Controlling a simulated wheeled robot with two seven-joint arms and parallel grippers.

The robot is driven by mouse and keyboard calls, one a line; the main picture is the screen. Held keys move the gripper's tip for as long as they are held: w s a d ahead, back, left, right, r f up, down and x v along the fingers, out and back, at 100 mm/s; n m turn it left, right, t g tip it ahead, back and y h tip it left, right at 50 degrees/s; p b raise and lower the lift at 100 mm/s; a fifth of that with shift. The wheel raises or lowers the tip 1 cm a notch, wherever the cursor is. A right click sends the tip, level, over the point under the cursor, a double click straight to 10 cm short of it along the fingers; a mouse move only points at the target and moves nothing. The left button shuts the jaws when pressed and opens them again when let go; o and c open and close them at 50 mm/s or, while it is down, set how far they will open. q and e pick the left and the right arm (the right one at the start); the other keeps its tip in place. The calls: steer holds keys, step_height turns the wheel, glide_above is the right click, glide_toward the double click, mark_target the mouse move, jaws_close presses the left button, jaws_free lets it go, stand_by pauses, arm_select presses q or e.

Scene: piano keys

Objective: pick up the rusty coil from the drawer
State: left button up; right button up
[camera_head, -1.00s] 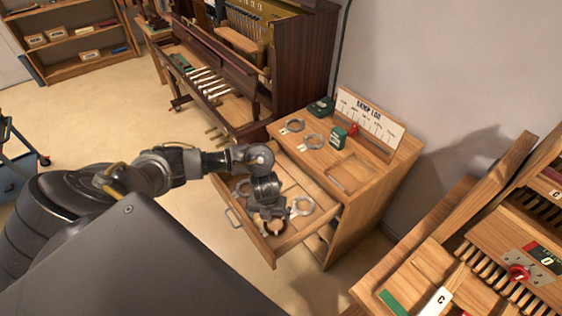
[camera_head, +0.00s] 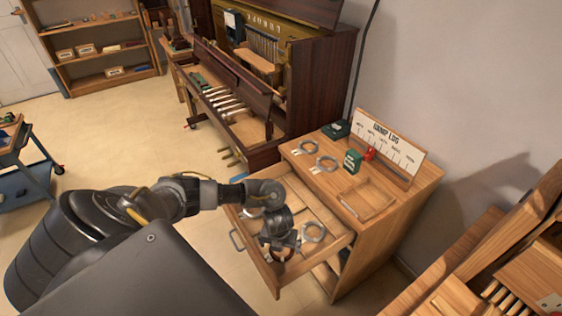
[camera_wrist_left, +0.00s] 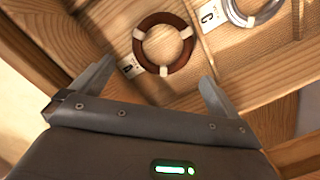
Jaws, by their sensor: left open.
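The rusty coil (camera_wrist_left: 144,54) is a red-brown ring with pale wraps, lying flat on the wooden floor of the open drawer (camera_head: 262,262). A small white tag lies at its left edge in the wrist view. My left gripper (camera_wrist_left: 154,80) is open and empty above the drawer, its two fingers apart on either side below the coil in that view. In the head view the left gripper (camera_head: 279,250) hangs down over the drawer and largely hides the coil. My right gripper is not in view.
A silver coil (camera_head: 313,223) with a tag lies beside the rusty one, past a divider; another pale coil is at the drawer's far left. The cabinet top (camera_head: 385,208) holds two rings, a green box (camera_head: 353,160) and a sign (camera_head: 390,140). A piano stands behind.

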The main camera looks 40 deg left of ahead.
mark_target(281, 254)
arm_select(q)
steer(key=shift+w+a+f, duration=0.1)
steer(key=shift+w+f, duration=0.1)
steer(key=shift+f, duration=1.1)
steer(key=shift+w+a+f, duration=0.1)
steer(key=shift+w+f, duration=0.1)
steer(key=shift+f, duration=1.05)
steer(key=c, duration=0.9)
